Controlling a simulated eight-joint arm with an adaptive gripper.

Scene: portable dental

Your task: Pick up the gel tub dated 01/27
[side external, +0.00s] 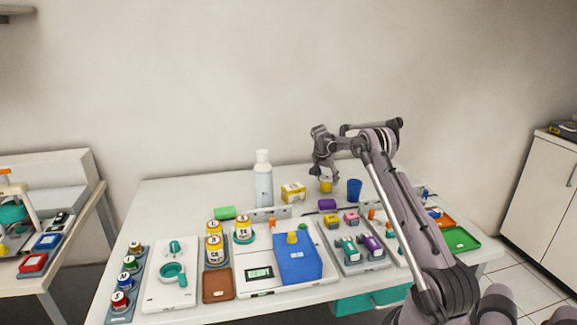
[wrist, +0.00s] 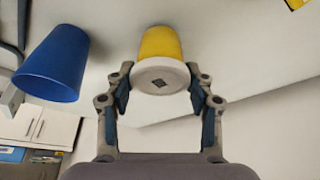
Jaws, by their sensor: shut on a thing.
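A small yellow tub (side external: 326,187) with a white end stands toward the back of the table, left of a blue cup. My gripper (side external: 323,174) is over it with its fingers around it. In the wrist view the yellow tub (wrist: 160,45) sits between the two fingertips of my gripper (wrist: 160,82), its white end with a small dark diamond mark facing the camera. The gripper is shut on this tub. No date on it is readable in either view. In the side view the fingers partly cover it, and I cannot tell whether it touches the table.
A blue cup (side external: 354,190) stands close to the right of the tub; it is also in the wrist view (wrist: 55,64). A yellow-and-white box (side external: 293,192) and a white bottle (side external: 263,180) stand to the left. A purple item (side external: 327,204) lies in front.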

